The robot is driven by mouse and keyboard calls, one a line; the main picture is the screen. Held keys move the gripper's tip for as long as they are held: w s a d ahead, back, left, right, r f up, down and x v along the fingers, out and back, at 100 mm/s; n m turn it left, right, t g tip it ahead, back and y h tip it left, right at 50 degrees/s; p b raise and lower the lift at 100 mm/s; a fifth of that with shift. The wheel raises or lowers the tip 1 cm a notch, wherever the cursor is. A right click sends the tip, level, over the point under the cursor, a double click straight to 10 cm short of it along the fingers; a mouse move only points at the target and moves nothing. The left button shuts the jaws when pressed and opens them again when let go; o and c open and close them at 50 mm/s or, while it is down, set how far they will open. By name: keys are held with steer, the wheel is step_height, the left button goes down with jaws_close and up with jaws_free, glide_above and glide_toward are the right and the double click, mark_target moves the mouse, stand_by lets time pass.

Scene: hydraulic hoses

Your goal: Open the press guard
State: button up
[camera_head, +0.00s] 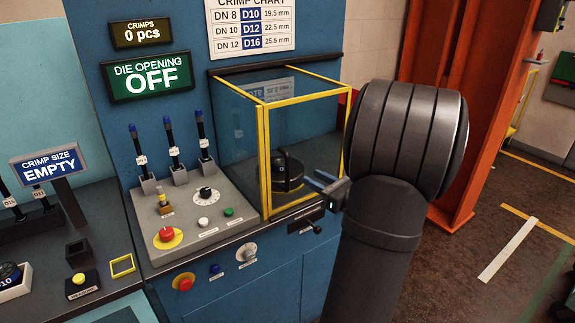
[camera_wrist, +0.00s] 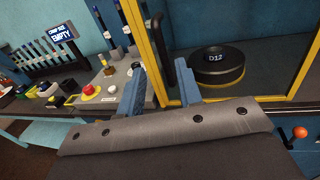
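The press guard is a clear box with a yellow frame (camera_head: 264,150) on the blue press, and it stands shut. Its yellow edge (camera_wrist: 143,50) also shows in the wrist view. A black upright handle (camera_wrist: 157,42) stands by that edge. Behind the clear panel sits a round black die marked D12 (camera_wrist: 218,66). My gripper (camera_head: 321,182) is in front of the guard's right part. In the wrist view its two blue fingers (camera_wrist: 157,88) are apart with nothing between them; the handle appears beyond the gap. My wrist hides part of the guard's right side in the head view.
A grey control panel (camera_head: 190,215) with upright levers and a red button (camera_head: 167,237) is left of the guard. An orange post (camera_head: 500,110) stands at right. The left bench (camera_head: 110,285) holds small items.

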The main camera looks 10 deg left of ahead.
mark_target(289, 165)
steer(key=x, duration=1.1)
jaws_close()
